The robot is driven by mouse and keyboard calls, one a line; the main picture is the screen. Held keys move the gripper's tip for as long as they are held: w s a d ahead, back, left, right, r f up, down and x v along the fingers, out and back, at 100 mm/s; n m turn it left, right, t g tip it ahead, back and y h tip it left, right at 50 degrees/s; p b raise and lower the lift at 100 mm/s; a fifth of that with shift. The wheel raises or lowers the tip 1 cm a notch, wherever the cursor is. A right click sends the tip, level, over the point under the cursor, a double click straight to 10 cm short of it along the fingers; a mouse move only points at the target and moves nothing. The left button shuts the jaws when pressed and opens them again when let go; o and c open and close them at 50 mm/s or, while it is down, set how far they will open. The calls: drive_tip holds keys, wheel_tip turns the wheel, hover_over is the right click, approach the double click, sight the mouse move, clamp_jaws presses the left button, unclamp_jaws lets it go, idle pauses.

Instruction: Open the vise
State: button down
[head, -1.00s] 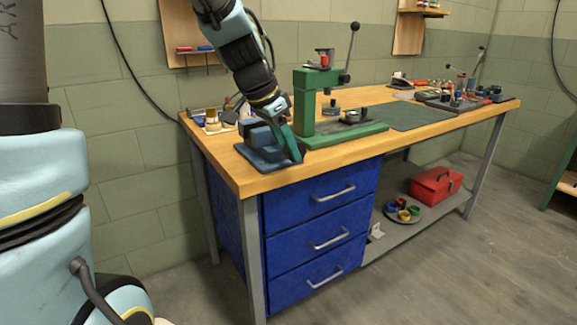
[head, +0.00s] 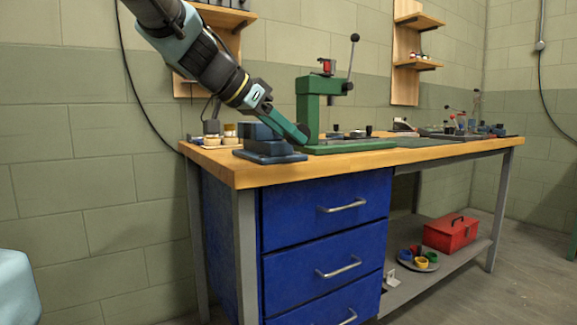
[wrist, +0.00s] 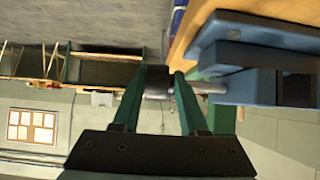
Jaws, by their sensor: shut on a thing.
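The blue vise (head: 266,146) sits on the near left corner of the wooden workbench (head: 240,176). In the wrist view the vise body (wrist: 245,85) fills the right side, and a short grey screw (wrist: 208,86) runs from it to a dark round handle end (wrist: 157,80). My gripper (wrist: 160,82) has its two green fingers on either side of that dark handle end and is shut on it. In the head view my gripper (head: 302,137) reaches down past the vise, and its fingers hide the handle. I cannot tell how wide the vise jaws stand.
A green arbor press (head: 308,105) with a raised lever stands just right of the vise. Small jars (head: 222,130) stand behind the vise. Blue drawers (head: 325,215) are under the bench, and a red toolbox (head: 450,233) lies on the lower shelf.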

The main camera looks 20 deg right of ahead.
drive_tip(key=shift+s+d+f+h+b, duration=0.2)
drive_tip(key=shift+f+h+b, duration=0.5)
drive_tip(key=shift+b, duration=2.7)
drive_tip(key=shift+s+f+h+b, duration=0.35)
drive_tip(key=shift+h+b, duration=0.55)
drive_tip(key=shift+b, duration=2.45)
drive_tip(key=h+b, duration=0.1)
drive_tip(key=b, duration=0.3)
drive_tip(key=h+b, duration=0.1)
drive_tip(key=b, duration=0.3)
drive_tip(key=shift+w+f+t+h+b, duration=0.1)
drive_tip(key=shift+f+t+h+b, duration=0.05)
drive_tip(key=shift+t+h+b, duration=0.15)
drive_tip(key=h+b, duration=0.1)
drive_tip(key=b, duration=0.3)
drive_tip(key=shift+d+h, duration=0.1)
drive_tip(key=shift+h, duration=0.3)
drive_tip(key=shift+t+h+b, duration=0.4)
drive_tip(key=shift+h+b, duration=0.4)
drive_tip(key=shift+b, duration=0.2)
drive_tip(key=shift+r+h, duration=0.3)
drive_tip(key=c, duration=0.6)
unclamp_jaws()
drive_tip(key=shift+w, duration=0.1)
drive_tip(key=shift+w, duration=0.1)
